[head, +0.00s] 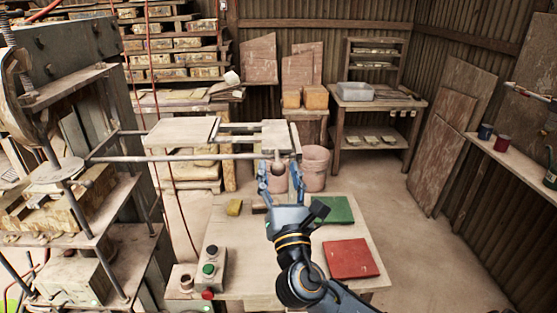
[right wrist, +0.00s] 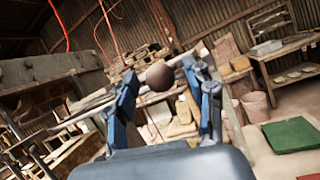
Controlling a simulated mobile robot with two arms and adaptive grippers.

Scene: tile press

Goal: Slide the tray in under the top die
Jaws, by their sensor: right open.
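The tray (head: 183,132) is a pale flat slide on metal rails. It sticks out to the right of the press (head: 70,52), its right end well clear of the press frame. A round dark knob (head: 277,168) is at the tray's near right end; it also shows in the right wrist view (right wrist: 160,77). My right gripper (head: 279,172) is open, with one finger on each side of the knob, near the fingertips. Whether a finger touches it I cannot tell. The top die is not clearly distinguishable in the press at left. My left gripper is not in view.
Stacked tile shelves and pink buckets (head: 314,168) are behind. The floor at right is free.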

